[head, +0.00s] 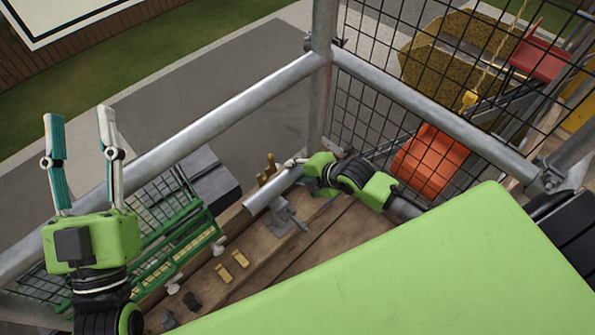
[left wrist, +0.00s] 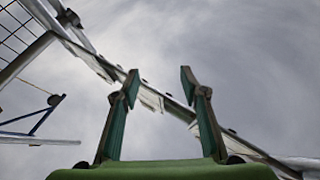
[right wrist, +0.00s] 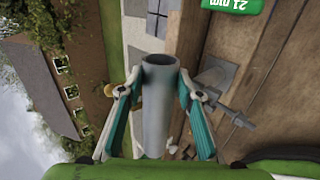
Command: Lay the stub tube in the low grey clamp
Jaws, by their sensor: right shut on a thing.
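The stub tube (head: 268,192) is a plain grey pipe, held slanting over the wooden bench in the head view. My right gripper (head: 296,164) is shut on it near its far end. In the right wrist view the tube (right wrist: 158,110) runs between the two fingers with its open end facing away. The low grey clamp (head: 282,214) stands on the planks under and beside the tube. In the right wrist view the clamp (right wrist: 220,78) shows to the right of the tube; I cannot tell whether they touch. My left gripper (head: 79,114) is open and empty, raised at the left.
A green wire basket (head: 172,225) stands along the bench's left side. Brass pieces (head: 240,258) and dark knobs (head: 191,301) lie on the planks (head: 310,240). A metal rail (head: 215,125) and black mesh (head: 365,105) enclose the place. A green label (right wrist: 230,5) shows in the right wrist view.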

